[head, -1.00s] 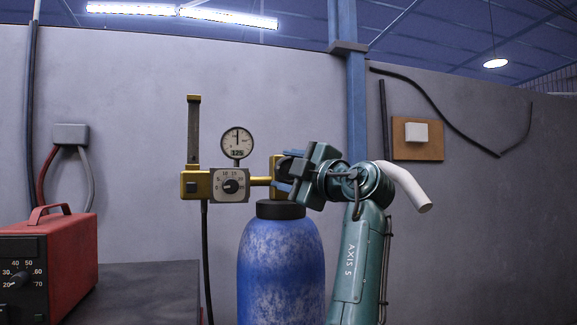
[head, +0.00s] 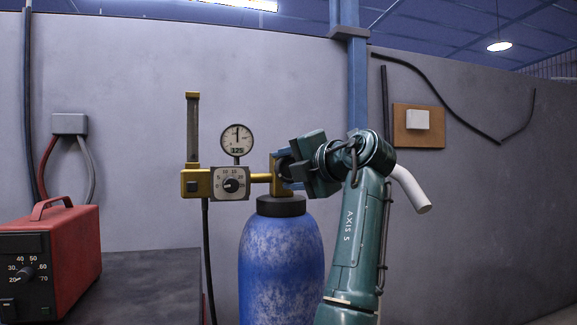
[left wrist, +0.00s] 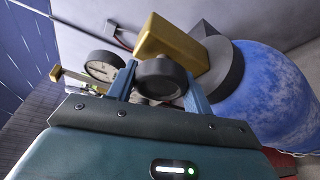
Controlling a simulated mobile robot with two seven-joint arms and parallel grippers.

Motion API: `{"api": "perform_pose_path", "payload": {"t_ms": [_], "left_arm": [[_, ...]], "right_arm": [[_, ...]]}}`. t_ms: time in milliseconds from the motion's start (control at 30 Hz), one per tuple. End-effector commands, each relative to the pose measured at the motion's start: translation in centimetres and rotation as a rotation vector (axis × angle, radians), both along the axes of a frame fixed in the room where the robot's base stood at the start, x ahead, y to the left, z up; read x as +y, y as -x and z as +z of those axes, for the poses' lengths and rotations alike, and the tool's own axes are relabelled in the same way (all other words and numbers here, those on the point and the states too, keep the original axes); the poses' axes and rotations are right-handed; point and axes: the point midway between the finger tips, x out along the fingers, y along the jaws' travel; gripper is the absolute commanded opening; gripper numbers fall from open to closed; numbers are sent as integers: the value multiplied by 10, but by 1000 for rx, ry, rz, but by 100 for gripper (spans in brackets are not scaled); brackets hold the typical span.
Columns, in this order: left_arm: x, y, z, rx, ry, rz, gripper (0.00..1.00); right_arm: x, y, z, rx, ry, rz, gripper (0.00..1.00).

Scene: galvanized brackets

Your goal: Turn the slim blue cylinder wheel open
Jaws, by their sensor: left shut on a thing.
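The slim blue cylinder (head: 281,262) stands upright in the head view, with a dark collar (head: 281,206) and a brass valve block (head: 275,165) on top. The block also shows in the left wrist view (left wrist: 170,45). The dark round wheel (left wrist: 160,78) sits at the block's side, between the two blue fingers of my left gripper (left wrist: 160,90), which is shut on it. In the head view my left gripper (head: 285,172) reaches the valve from the right and mostly hides the wheel. My right gripper is not in view.
A round gauge (head: 237,139) and a regulator with a dial (head: 231,184) stand left of the valve; a dark hose (head: 206,260) hangs below. A red box (head: 60,255) sits on a dark bench (head: 150,285) at left. A grey wall (head: 140,110) is behind.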

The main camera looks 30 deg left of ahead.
Motion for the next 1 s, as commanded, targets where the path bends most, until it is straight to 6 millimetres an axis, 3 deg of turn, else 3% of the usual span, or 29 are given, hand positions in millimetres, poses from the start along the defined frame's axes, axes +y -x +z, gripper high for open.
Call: {"api": "perform_pose_path", "payload": {"t_ms": [567, 600, 833, 1000], "left_arm": [[0, 0, 1, -29, 22, -3, 28], [0, 0, 1, -29, 21, -3, 52], [0, 0, 1, -27, 21, -2, 71], [0, 0, 0, -26, 20, -2, 72]], "right_arm": [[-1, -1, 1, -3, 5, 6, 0], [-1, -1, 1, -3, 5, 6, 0], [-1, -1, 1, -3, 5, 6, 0], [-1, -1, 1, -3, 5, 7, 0]]}}
